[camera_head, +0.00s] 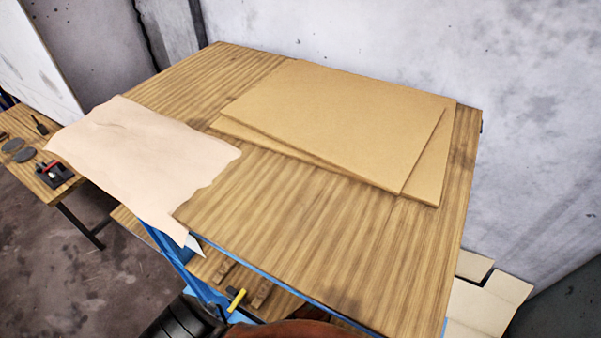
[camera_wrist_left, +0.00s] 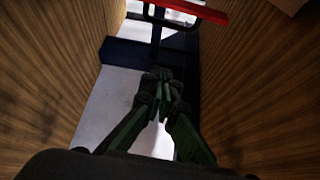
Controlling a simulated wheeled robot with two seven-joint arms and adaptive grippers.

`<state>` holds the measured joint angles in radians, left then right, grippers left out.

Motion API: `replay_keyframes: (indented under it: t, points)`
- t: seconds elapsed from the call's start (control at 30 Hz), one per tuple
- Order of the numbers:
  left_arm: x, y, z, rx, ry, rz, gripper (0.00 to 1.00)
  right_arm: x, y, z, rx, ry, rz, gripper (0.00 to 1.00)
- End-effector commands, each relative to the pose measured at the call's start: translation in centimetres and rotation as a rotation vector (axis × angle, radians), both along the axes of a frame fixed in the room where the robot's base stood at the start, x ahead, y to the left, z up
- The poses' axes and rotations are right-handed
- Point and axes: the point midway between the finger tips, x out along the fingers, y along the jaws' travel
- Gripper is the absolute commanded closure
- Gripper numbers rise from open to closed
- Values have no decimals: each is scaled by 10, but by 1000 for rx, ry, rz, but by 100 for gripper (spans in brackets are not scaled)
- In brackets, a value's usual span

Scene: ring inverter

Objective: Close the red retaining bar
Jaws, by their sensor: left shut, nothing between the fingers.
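The red retaining bar (camera_wrist_left: 192,10) shows at the top edge of the left wrist view, with a dark bracket just below it. Part of it runs out of the picture, and I cannot make it out in the head view. My left gripper (camera_wrist_left: 159,76) is shut and empty, its fingertips together below the bar and apart from it in the picture. My right gripper is in neither view.
Wooden walls (camera_wrist_left: 45,75) flank the left gripper closely on both sides. In the head view a wooden worktop (camera_head: 300,235) carries cardboard sheets (camera_head: 340,110) and a pale sheet (camera_head: 140,150) overhanging its left edge. A yellow-handled item (camera_head: 237,299) lies below.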

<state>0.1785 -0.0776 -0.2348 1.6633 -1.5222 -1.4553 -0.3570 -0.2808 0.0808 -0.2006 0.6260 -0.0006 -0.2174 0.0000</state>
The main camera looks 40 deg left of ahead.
Motion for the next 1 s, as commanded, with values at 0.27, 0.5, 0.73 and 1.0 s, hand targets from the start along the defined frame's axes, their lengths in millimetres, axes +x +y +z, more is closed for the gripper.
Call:
replay_keyframes:
  t: [0.27,0.5,0.73,1.0]
  points:
    - [11,24,2,4,-2,1,100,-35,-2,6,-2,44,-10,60]
    - [31,70,0,5,0,3,100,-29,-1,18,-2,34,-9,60]
    - [23,94,0,1,1,2,100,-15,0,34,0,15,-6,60]
    - [2,95,0,0,-1,1,100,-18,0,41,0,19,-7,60]
